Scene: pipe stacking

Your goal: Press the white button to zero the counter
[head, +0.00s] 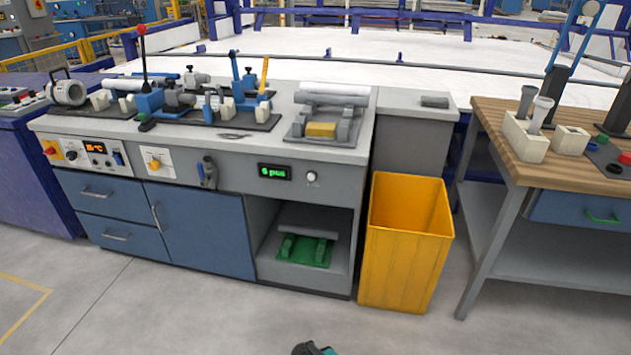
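The white button (312,177) is a small round knob on the grey front panel of the workbench. It sits just right of the counter display (274,172), a black screen with green characters that seem to begin with a 6. Nothing covers or touches the button. Only a small dark and teal piece of what looks like my arm shows at the bottom edge, well below the button. My gripper itself is not in view.
Below the panel is an open shelf with a grey pipe on a green holder (303,251). A yellow bin (405,243) stands right of the bench. A wooden-topped table (505,118) is further right. The floor (200,310) before the bench is clear.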

